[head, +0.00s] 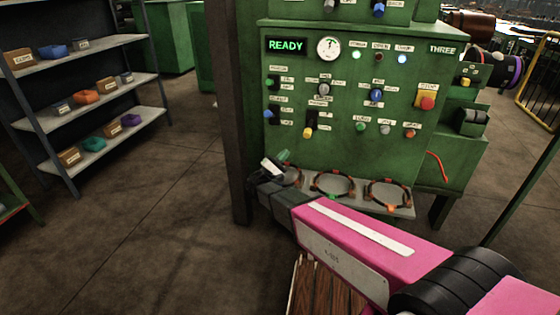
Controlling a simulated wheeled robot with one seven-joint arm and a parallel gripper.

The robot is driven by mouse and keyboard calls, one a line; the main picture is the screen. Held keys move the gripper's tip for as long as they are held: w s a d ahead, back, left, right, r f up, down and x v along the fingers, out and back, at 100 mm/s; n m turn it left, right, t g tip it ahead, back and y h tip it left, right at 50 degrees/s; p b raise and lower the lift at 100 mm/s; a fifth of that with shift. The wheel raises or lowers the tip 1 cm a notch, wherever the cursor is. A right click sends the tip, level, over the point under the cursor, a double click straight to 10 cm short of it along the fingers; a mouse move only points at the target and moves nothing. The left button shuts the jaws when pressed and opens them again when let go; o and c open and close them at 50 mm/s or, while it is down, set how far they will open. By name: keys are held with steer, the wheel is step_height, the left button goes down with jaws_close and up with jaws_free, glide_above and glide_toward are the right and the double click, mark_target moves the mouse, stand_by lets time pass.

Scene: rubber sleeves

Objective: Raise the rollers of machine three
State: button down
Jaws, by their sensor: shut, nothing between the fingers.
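Machine three is the green cabinet (345,160) in the middle, with a label reading THREE (442,48). Its display (286,46) reads READY in green. A white round gauge (328,48) is beside it. The panel carries several knobs and switches, including a blue-tipped one (377,95), a yellow-tipped one (308,132) and a row of small buttons (385,130). Their labels are too small to read surely, and I cannot tell which works the rollers. My gripper (272,165) is shut and empty, low at the cabinet's left front, below the panel.
A grey ledge (350,203) below the panel holds dark rings with orange parts. A red stop button (426,103) on yellow sits at the panel's right. A dark post (232,110) stands left of the cabinet. Shelves with small boxes (84,97) are far left; floor between is clear.

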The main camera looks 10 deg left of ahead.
mark_target(304, 136)
steer(key=shift+w+d+r, duration=0.4)
steer(key=shift+d+r, duration=0.5)
steer(key=shift+w+d+r, duration=0.35)
steer(key=shift+d+r, duration=0.5)
steer(key=shift+r, duration=0.1)
steer(key=shift+w+d+r, duration=0.4)
steer(key=shift+d+r, duration=0.5)
steer(key=shift+s+r+n+y, duration=0.15)
steer(key=shift+r+n+y, duration=0.25)
